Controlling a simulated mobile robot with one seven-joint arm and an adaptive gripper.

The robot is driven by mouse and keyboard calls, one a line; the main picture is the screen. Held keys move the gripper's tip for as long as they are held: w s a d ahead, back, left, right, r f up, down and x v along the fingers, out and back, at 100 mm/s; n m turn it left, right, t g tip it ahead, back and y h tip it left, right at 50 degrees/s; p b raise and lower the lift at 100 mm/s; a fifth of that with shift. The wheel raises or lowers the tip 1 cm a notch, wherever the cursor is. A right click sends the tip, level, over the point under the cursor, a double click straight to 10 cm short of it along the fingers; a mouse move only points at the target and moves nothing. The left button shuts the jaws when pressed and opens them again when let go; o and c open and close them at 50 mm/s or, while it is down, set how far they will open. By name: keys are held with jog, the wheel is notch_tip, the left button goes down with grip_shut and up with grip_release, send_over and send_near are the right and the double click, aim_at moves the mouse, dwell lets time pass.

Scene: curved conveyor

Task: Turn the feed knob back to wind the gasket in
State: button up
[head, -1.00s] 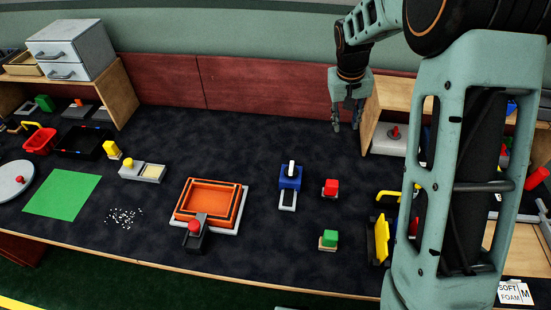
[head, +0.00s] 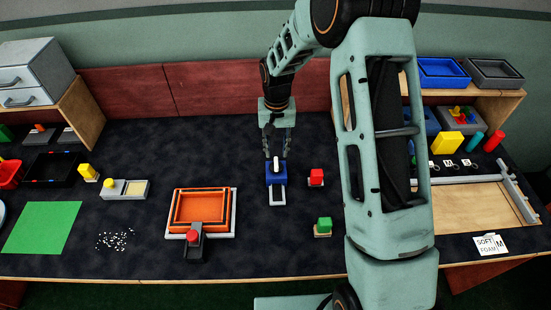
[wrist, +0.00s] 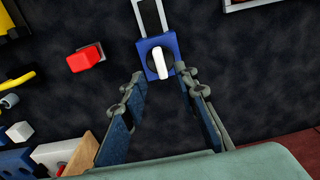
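The feed knob is a white bar-shaped handle (head: 276,162) on top of a small blue box (head: 277,177); in the wrist view the white handle (wrist: 159,62) sits on the blue box (wrist: 170,39). A pale rectangular frame (head: 284,195) extends from the box's near side and also shows in the wrist view (wrist: 139,17). I cannot make out the gasket for certain. My gripper (head: 277,153) is above the knob, pointing down. In the wrist view my gripper (wrist: 165,82) is open and empty, its fingers spread on either side of the knob's line, not touching it.
A green block (head: 323,224) is nearer the front, and an orange tray (head: 203,224) lies to the left. The dark table between them is clear.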

aim_at(276, 162)
jog(key=shift+f, duration=2.75)
jog(key=shift+c, duration=0.6)
grip_shut()
